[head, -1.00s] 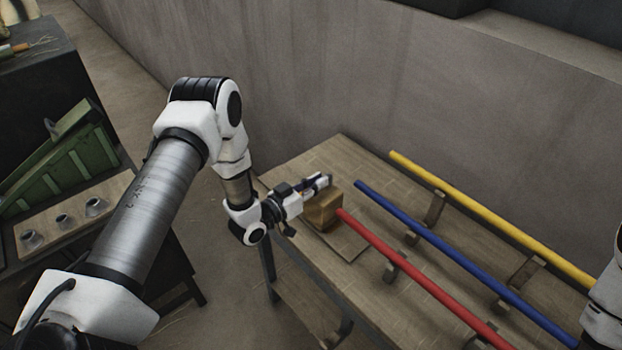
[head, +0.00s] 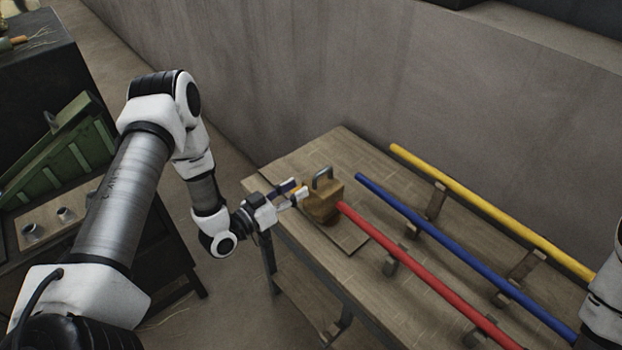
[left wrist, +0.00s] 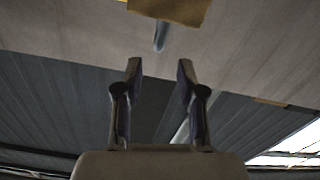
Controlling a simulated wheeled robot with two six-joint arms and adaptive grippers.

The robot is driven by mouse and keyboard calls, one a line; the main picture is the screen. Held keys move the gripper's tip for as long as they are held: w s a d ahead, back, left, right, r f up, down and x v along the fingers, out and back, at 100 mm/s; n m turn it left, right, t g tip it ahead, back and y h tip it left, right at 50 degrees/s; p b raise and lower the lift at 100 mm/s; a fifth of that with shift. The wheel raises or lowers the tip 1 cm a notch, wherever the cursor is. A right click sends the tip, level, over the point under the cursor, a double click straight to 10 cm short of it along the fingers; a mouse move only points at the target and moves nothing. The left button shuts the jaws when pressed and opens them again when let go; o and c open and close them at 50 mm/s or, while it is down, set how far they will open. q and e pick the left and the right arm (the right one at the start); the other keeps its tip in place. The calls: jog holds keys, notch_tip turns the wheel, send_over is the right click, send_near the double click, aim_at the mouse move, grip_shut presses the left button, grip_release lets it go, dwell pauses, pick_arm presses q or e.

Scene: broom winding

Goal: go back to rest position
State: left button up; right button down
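My left gripper (head: 293,190) is open and empty, just left of a brown wooden block (head: 325,207) on the workbench. A grey metal loop (head: 322,176) rises from the block. The left wrist view shows the two fingers (left wrist: 158,78) apart with nothing between them; the block (left wrist: 175,10) is at the top edge, beyond the fingertips. A red pole (head: 420,264) ends at the block; I cannot tell if they are joined. A blue pole (head: 440,242) and a yellow pole (head: 490,210) lie parallel behind it. A white part of my right arm shows at the right edge, its gripper out of view.
The poles rest on wooden supports (head: 437,200) on the wooden workbench (head: 330,152). A grey wall (head: 300,80) runs behind. Open floor lies between the tables.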

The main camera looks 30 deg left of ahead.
pick_arm(q)
jog(key=v, duration=0.4)
jog(key=shift+d, duration=0.1)
jog(key=shift+f, duration=0.1)
